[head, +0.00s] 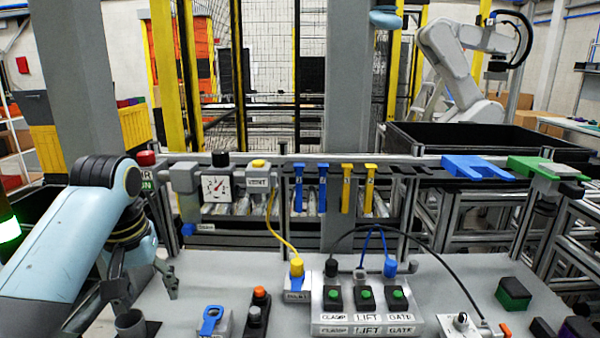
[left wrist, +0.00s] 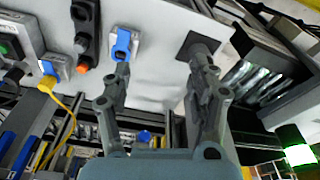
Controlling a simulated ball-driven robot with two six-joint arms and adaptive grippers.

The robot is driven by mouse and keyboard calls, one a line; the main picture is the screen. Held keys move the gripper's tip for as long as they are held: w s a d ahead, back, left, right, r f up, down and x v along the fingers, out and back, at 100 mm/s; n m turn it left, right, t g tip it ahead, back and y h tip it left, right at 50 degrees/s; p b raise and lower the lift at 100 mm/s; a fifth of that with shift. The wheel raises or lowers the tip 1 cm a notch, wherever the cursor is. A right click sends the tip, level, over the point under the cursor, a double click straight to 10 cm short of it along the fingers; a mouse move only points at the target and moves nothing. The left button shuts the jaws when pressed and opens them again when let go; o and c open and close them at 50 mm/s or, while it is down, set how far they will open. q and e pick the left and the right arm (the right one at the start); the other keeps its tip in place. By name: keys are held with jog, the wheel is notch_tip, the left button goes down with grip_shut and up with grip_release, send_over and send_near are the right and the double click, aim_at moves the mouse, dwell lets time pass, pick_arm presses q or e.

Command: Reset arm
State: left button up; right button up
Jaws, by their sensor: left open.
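My left gripper (head: 145,287) hangs over the left part of the grey table in the head view, with its fingers spread and nothing seen between them. In the left wrist view its two fingers (left wrist: 163,85) stand wide apart. A blue-handled fixture (head: 211,320) sits on the table to the right of the gripper. It also shows in the left wrist view (left wrist: 122,42) near the left finger. A grey cylinder (head: 130,323) stands just below the gripper in the head view; touching or apart, I cannot tell. My right gripper is in neither view.
An orange-topped button box (head: 257,310) stands right of the blue fixture. The CLAMP, LIFT, GATE panel (head: 365,320) has green buttons and cables. A rail behind carries a gauge (head: 216,187) and blue and yellow hangers. A green-and-black block (head: 513,293) lies at the right.

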pick_arm(q)
jog(key=s+a+f+m, duration=0.1)
jog(key=s+f, duration=0.1)
jog(key=s, duration=0.6)
jog(key=s+a+f+m, duration=0.1)
jog(key=s+f, duration=0.1)
jog(key=s, duration=0.5)
jog(key=s+r+m+t, duration=0.2)
jog(key=s+r, duration=0.2)
jog(key=s, duration=1)
notch_tip(320, 180, down, 41)
jog(key=s+a+g+b, duration=0.2)
jog(key=b, duration=1.2)
jog(key=s+f+b, duration=0.5)
jog(key=s+f, duration=0.4)
jog(key=f, duration=0.4)
jog(key=s+a+f+b, duration=0.1)
jog(key=s+f+b, duration=0.4)
jog(key=s+f, duration=0.4)
notch_tip(320, 180, down, 4)
jog(key=shift+a+f+n+g, duration=0.15)
jog(key=shift+f+n+g, duration=0.05)
jog(key=shift+n+g, duration=0.2)
